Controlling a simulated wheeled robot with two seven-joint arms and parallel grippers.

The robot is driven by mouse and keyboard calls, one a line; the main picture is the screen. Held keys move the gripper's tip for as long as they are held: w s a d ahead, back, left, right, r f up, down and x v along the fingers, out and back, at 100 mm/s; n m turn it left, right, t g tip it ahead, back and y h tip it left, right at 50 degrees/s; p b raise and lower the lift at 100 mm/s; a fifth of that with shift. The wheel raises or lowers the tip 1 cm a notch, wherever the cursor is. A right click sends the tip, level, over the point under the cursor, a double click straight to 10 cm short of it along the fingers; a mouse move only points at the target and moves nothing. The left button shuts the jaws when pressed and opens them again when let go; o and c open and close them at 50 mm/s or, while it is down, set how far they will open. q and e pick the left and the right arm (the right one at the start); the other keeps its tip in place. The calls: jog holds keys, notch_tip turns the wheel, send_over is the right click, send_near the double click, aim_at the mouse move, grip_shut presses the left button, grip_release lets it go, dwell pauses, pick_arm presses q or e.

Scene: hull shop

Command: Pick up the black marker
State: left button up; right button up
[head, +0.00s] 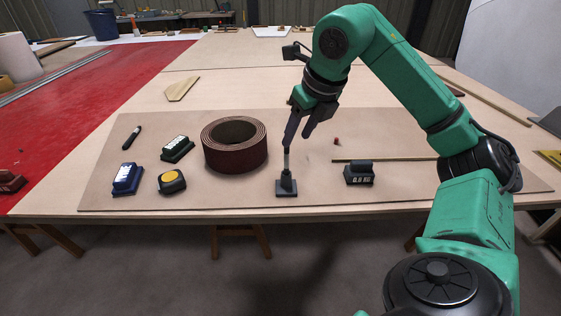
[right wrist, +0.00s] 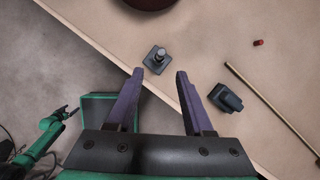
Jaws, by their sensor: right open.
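The black marker (head: 132,137) lies on the brown board at the far left of the head view, behind the blue block. It does not show in the right wrist view. My right gripper (head: 298,139) is open above the board, well to the right of the marker, with its purple fingers pointing down. In the right wrist view the open fingers (right wrist: 158,82) have nothing between them. A green arm, my left one, shows at the lower left of that view with its gripper (right wrist: 60,118), too small to read.
A coiled brown strap (head: 235,148) stands between marker and right gripper. A dark post on a square base (head: 287,186) stands by the right fingers. Near the marker are a black block (head: 177,149), a blue block (head: 127,180) and a tape measure (head: 172,182). A weight (head: 359,174) sits right.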

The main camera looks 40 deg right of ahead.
aim_at(288, 156)
jog(key=b+x, duration=0.1)
jog(key=x, duration=1)
jog(key=shift+f+b, duration=0.15)
jog(key=shift+b, duration=0.2)
pick_arm(q)
jog(key=shift+w+d+f, duration=0.2)
jog(key=shift+w+f, duration=0.05)
jog(key=shift+w, duration=0.3)
jog(key=shift+w+d+f, duration=0.2)
jog(key=shift+w, duration=0.3)
pick_arm(e)
grip_shut()
